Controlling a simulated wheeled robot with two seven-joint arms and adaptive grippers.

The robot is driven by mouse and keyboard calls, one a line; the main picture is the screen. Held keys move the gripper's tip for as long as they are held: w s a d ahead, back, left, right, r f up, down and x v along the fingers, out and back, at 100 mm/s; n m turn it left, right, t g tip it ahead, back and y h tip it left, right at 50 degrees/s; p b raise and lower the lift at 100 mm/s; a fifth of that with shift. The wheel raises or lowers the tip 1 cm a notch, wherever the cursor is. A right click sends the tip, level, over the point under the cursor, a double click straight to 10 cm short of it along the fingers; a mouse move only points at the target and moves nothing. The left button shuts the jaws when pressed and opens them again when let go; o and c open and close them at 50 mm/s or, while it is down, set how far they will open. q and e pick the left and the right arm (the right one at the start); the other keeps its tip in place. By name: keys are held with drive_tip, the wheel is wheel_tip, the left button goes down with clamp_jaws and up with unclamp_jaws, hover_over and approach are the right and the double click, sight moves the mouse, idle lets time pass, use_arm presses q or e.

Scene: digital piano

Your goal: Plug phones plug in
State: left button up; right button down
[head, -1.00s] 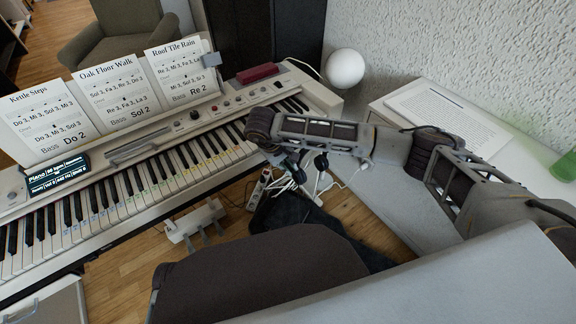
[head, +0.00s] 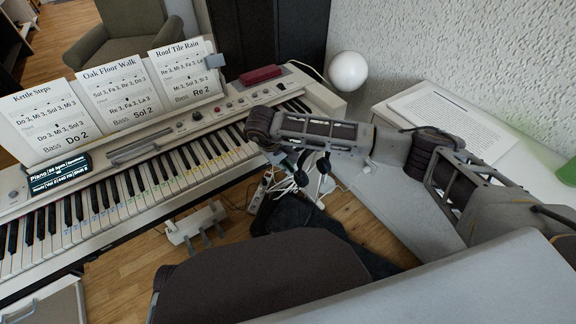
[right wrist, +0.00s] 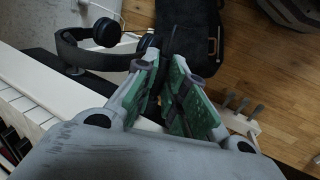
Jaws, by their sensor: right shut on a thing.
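My right gripper (head: 298,172) points down beside the right end of the digital piano (head: 215,128). In the right wrist view, its green-padded fingers (right wrist: 168,88) are shut on a small dark thing between them, apparently the phones plug. The fingers hide most of it, so its exact shape and angle cannot be told. Dark headphones (right wrist: 105,32) hang just beyond the fingers, near the piano's end. One earcup (head: 323,164) shows below my right forearm in the head view. The phones socket cannot be made out. My left gripper is not in view.
White cables and a power strip (head: 259,192) lie below the piano's right end. A dark bag-like thing (right wrist: 188,25) is on the wooden floor. Pedals (head: 196,226) stand under the piano.

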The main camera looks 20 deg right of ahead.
drive_tip(key=shift+w+a, duration=0.1)
drive_tip(key=shift+w, duration=0.2)
drive_tip(key=c, duration=1.4)
unclamp_jaws()
drive_tip(key=shift+r, duration=0.15)
drive_tip(key=p+v, duration=0.2)
drive_tip(key=v, duration=0.2)
drive_tip(key=shift+a+r, duration=0.2)
drive_tip(key=shift+r, duration=0.15)
drive_tip(key=shift+r, duration=0.1)
drive_tip(key=shift+v, duration=5.9)
